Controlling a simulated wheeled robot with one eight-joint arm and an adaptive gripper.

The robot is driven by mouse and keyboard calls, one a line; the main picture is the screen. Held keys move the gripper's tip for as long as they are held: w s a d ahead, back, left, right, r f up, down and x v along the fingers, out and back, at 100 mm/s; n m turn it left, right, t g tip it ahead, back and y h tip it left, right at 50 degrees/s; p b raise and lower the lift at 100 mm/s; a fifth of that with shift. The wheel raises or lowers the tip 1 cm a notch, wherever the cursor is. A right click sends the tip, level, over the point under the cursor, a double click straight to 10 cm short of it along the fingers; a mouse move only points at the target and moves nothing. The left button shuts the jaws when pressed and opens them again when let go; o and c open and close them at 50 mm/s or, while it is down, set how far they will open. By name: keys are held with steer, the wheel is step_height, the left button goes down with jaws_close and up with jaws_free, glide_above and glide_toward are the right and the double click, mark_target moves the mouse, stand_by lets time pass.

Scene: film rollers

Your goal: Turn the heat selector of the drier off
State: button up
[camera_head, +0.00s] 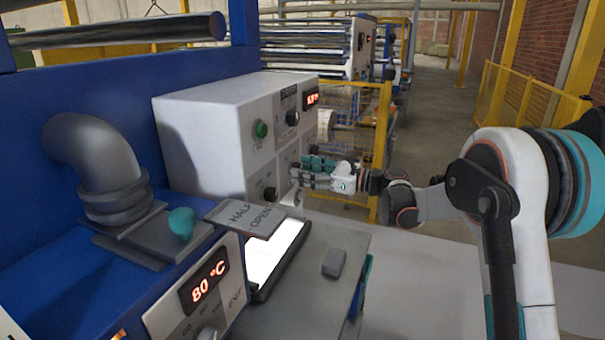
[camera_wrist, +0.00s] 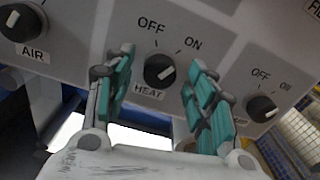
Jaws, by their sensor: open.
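The heat selector (camera_wrist: 158,70) is a round black knob on a grey panel, labelled HEAT, in the middle of the wrist view. OFF is printed above it and ON to its upper right. Its pale pointer line appears to lean right, towards the ON side. My gripper (camera_wrist: 161,62) is open, with one teal finger on each side of the knob; I see no clear contact. In the head view my gripper (camera_head: 312,168) is at the front of the white drier cabinet (camera_head: 205,130) and appears to hide the heat selector.
An AIR knob (camera_wrist: 22,22) is left of the heat selector, and another OFF/ON knob (camera_wrist: 262,108) is to its lower right. A green button (camera_head: 261,129) is higher on the cabinet. A grey table (camera_head: 335,240) with a small grey block (camera_head: 334,262) lies below my gripper.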

steer(key=shift+w+a, duration=0.2)
steer(key=shift+a, duration=0.35)
steer(key=c, duration=1.1)
steer(key=shift+o, duration=0.2)
steer(key=shift+n, duration=0.3)
steer(key=n+p, duration=0.1)
steer(key=n, duration=1)
steer(key=shift+s, duration=0.1)
steer(key=shift+n, duration=0.3)
